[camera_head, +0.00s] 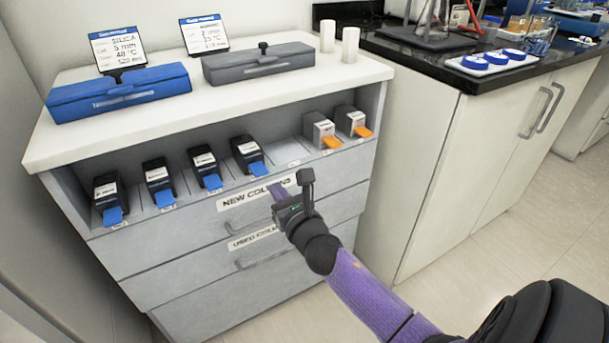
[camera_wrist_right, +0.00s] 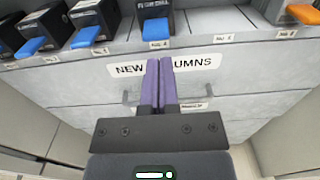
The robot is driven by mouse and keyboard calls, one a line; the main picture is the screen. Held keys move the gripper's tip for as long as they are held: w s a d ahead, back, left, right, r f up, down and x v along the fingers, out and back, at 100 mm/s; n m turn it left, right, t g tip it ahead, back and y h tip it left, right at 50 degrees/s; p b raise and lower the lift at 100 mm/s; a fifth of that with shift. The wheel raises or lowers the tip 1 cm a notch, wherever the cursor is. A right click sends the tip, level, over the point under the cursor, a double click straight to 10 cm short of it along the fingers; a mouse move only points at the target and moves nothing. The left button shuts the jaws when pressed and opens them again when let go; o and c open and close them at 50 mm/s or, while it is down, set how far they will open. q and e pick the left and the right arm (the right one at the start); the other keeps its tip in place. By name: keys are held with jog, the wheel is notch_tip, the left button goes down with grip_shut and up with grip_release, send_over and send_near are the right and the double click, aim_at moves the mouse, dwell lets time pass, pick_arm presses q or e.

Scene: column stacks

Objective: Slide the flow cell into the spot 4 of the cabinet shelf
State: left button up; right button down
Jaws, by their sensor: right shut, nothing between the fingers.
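Several black cartridges with blue front tabs stand in separate slots at the left of the cabinet shelf (camera_head: 285,153). The rightmost of them, the flow cell (camera_head: 247,150), sits in the fourth slot from the left, its tab toward the front edge. In the right wrist view the flow cell (camera_wrist_right: 155,24) is straight beyond the fingers, its label partly readable. My right gripper (camera_head: 277,189) is shut and empty, in front of the "NEW COLUMNS" drawer, below and apart from the flow cell. Its purple fingers are together in the right wrist view (camera_wrist_right: 160,63). My left gripper is not in view.
Two grey cartridges with orange tabs (camera_head: 320,129) stand farther right on the shelf; the slot between them and the flow cell is empty. A blue case (camera_head: 120,94) and a grey case (camera_head: 255,66) lie on the white cabinet top. Drawer handles (camera_head: 245,221) project below.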

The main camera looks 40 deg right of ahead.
jog(key=p+v, duration=0.2)
jog(key=v, duration=0.7)
jog(key=s+a+f+m+g+y, duration=0.1)
jog(key=s+f+m+g, duration=0.2)
jog(key=f+m, duration=0.35)
jog(key=s+a+f+m+g, duration=0.1)
jog(key=s+f+m+g, duration=0.25)
jog(key=f, duration=0.65)
jog(key=s+a+f+m+g+y, duration=0.15)
jog(key=s+f+m+g, duration=0.25)
jog(key=s+f+m, duration=0.6)
jog(key=s+a+f+m+g, duration=0.4)
jog(key=s+f, duration=0.4)
jog(key=s, duration=0.7)
jog(key=s+r+m+g+p, duration=0.15)
jog(key=s+m+g, duration=0.45)
jog(key=s, duration=0.8)
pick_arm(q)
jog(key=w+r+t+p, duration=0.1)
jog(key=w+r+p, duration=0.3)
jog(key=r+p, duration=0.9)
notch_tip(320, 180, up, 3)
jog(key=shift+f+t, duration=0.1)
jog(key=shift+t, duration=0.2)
pick_arm(e)
jog(key=w+r+t, duration=0.2)
jog(key=w+r, duration=0.2)
jog(key=r, duration=0.7)
jog(key=shift+r+m+y, duration=0.3)
jog(key=shift+r+y, duration=0.05)
